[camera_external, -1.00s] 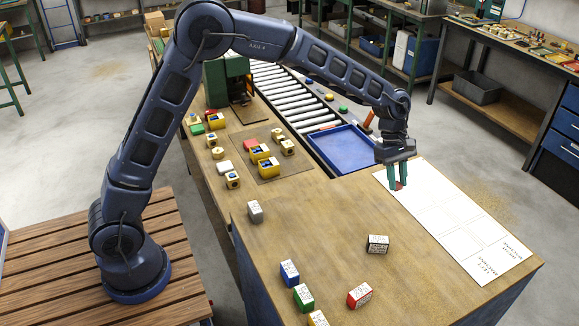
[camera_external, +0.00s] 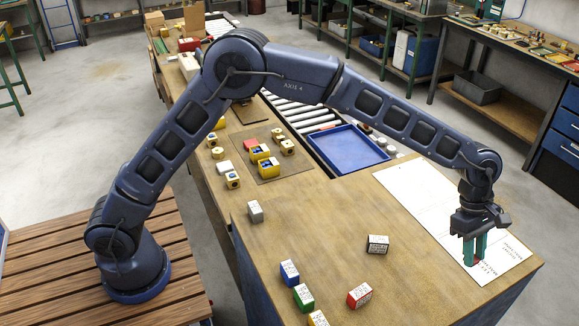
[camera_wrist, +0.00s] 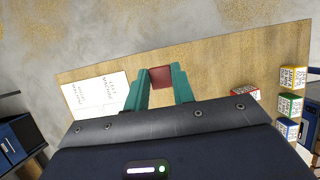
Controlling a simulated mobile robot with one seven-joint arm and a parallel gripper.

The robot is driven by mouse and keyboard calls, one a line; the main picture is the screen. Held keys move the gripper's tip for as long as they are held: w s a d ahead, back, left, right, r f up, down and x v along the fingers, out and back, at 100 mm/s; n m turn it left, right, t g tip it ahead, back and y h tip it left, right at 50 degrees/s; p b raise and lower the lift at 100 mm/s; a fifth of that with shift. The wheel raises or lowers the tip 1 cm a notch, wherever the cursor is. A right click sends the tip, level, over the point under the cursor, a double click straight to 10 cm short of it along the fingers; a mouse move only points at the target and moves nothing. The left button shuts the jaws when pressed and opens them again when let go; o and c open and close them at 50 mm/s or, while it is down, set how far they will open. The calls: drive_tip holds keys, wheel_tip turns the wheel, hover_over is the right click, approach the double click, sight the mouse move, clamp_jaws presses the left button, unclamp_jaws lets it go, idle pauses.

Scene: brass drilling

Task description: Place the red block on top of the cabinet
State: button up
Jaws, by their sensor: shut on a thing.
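My gripper (camera_external: 475,250) has green fingers and is shut on a small dark red block, held over the near end of the white printed sheet. The red block (camera_wrist: 160,76) shows between the fingertips in the wrist view, where my gripper (camera_wrist: 161,70) also shows. In the external view the fingers mostly hide it, and I cannot tell its height above the surface. The wooden-topped bench (camera_external: 330,220) below has a blue side. A blue drawer cabinet (camera_external: 560,145) stands at the far right, apart from my gripper.
The white sheet (camera_external: 420,190) lies along the bench's right edge. A red labelled block (camera_external: 360,295), a black labelled block (camera_external: 378,244), a blue block (camera_external: 289,272) and a green block (camera_external: 303,297) stand on the bench. A blue tray (camera_external: 348,150) lies behind.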

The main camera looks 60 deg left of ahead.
sight(449, 307)
wheel_tip(449, 307, down, 18)
drive_tip(key=shift+f, duration=0.2)
idle(0.4)
drive_tip(key=shift+a+f, duration=0.1)
drive_tip(key=o, duration=1)
